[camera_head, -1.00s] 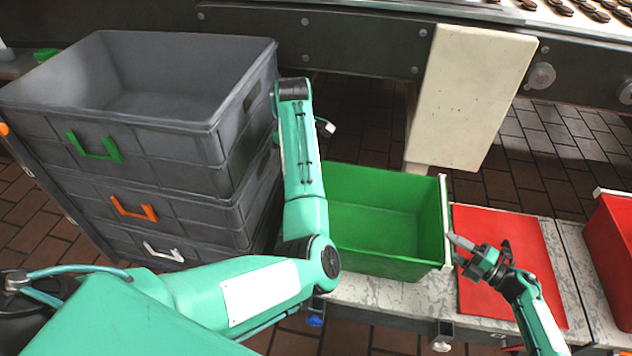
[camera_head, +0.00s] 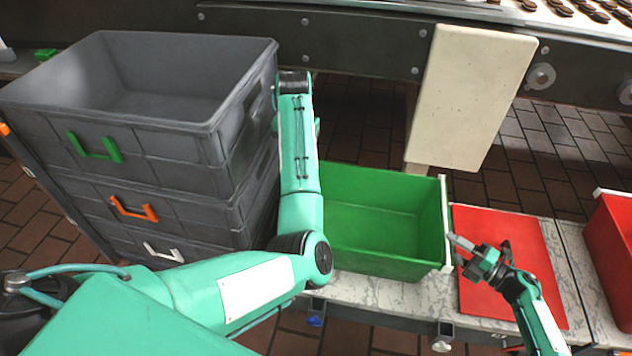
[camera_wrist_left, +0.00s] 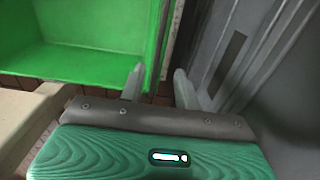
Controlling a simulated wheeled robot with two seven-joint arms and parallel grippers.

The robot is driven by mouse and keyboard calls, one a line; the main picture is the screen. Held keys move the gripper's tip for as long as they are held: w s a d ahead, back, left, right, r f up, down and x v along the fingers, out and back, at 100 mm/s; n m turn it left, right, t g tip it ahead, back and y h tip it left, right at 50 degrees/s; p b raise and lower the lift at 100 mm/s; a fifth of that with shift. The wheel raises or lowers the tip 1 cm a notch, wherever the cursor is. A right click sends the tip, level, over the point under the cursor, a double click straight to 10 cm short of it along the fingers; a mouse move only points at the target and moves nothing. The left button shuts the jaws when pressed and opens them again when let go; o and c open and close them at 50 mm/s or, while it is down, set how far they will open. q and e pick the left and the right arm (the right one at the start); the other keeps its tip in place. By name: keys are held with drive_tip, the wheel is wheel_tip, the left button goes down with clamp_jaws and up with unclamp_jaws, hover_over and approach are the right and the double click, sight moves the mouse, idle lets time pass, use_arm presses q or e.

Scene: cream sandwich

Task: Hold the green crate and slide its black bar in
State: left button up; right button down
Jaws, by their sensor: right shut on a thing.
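The green crate (camera_head: 375,240) stands on the marbled bench, with a white edge strip (camera_head: 444,215) along its right side. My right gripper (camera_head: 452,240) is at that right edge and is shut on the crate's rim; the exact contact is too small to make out. My left arm reaches across the crate's left side in the head view, and its gripper is hidden there.
Stacked grey crates (camera_head: 150,125) stand close on the left, and their wall (camera_wrist_left: 262,70) is near my left fingers. A cream panel (camera_head: 470,95) stands behind the green crate. A red mat (camera_head: 530,240) and a red crate (camera_head: 612,250) lie to the right.

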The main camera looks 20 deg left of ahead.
use_arm(q)
wheel_tip(320, 180, down, 12)
drive_tip(key=shift+r, duration=0.2)
idle(0.4)
clamp_jaws()
drive_tip(key=shift+d, duration=0.1)
